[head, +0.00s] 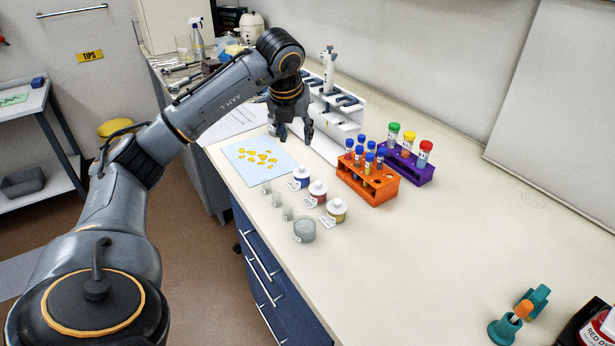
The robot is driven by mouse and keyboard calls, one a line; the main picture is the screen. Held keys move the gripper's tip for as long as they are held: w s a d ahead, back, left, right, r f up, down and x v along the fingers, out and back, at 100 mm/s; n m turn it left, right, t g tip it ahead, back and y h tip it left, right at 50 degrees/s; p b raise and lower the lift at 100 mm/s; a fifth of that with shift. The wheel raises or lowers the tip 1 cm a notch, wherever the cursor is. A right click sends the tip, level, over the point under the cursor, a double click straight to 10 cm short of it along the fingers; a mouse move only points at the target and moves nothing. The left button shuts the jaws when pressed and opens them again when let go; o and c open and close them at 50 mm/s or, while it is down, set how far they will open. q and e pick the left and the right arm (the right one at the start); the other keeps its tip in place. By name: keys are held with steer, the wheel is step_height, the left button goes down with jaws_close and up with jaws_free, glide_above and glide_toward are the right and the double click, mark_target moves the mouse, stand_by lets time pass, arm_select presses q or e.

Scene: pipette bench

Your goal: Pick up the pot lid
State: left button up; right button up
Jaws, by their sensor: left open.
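Three small pots with white lids stand on the bench in the head view: a blue-labelled pot (301,180), a red-labelled pot (317,197) and a yellow-labelled pot (336,214). I cannot tell which lid the task names, and I make out no loose lid. My left gripper (294,134) is open and points down over the bench, behind these pots and apart from them. It is beside the white pipette stand (325,147). A small thing close to its left finger is partly hidden. My right gripper is not in view.
A blue sheet with yellow pieces (240,150) lies left of the pots. Small glass vials (277,199) and a glass jar (304,230) stand near the front edge. Orange (366,188) and purple (418,173) tube racks stand right.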

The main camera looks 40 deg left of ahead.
arm_select(q)
steer(key=p, duration=0.1)
glide_above(302, 166)
steer(key=s+d, duration=0.2)
steer(key=s, duration=0.1)
step_height(302, 166, down, 9)
steer(key=shift+w+a+f+p, duration=0.1)
steer(key=shift+w+a+p, duration=0.1)
steer(key=shift+w+p, duration=0.2)
steer(key=x, duration=0.1)
steer(key=p+x, duration=0.1)
steer(key=x, duration=0.1)
steer(key=shift+w+a+f, duration=0.15)
steer(key=shift+a+f, duration=0.05)
steer(key=shift+a, duration=0.1)
steer(key=shift+w+a+f, duration=0.1)
steer(key=shift+w+f, duration=0.1)
steer(key=shift+f, duration=0.2)
steer(key=c, duration=0.8)
